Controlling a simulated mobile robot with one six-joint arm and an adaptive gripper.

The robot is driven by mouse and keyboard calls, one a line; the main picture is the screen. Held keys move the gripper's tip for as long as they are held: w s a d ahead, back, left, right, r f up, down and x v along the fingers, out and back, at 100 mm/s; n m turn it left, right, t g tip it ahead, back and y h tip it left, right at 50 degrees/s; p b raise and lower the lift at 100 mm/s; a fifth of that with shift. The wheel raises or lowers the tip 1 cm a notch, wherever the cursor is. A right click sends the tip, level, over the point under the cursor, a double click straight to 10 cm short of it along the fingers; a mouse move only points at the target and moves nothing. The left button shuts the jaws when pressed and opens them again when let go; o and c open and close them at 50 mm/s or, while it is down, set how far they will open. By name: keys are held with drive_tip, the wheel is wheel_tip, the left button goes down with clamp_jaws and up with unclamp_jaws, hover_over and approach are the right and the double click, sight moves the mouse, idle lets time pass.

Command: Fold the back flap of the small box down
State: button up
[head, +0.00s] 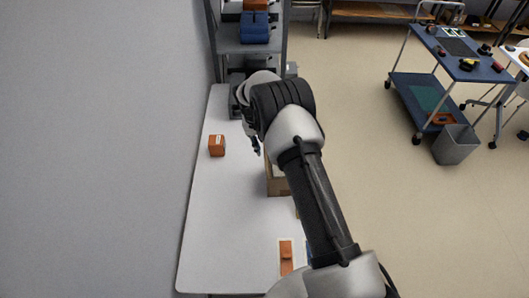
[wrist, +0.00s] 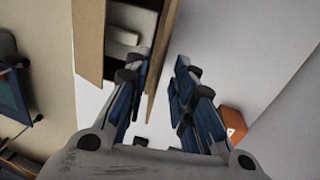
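The small cardboard box (head: 277,187) stands on the white table, mostly hidden behind my arm in the head view. In the wrist view the box shows at the upper left with a pale object (wrist: 122,35) inside. A brown flap or wall (wrist: 166,38) of it runs along its right side, its lower end reaching between my fingers. I cannot tell which flap this is. My gripper (wrist: 160,72) is open, with blue fingers on either side of that brown edge. I cannot tell whether they touch it. In the head view my gripper (head: 256,146) is partly hidden beside the box.
An orange box (head: 216,146) stands on the table (head: 215,220) left of my gripper; it also shows in the wrist view (wrist: 232,122). An orange item (head: 286,256) lies near the front. A shelf (head: 250,42) stands behind, a blue cart (head: 455,62) and bin (head: 456,144) at right.

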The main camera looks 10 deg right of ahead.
drive_tip(key=shift+d+f, duration=0.2)
drive_tip(key=shift+f, duration=0.7)
drive_tip(key=shift+d+f, duration=0.15)
drive_tip(key=shift+f, duration=0.75)
drive_tip(key=shift+c, duration=0.4)
clamp_jaws()
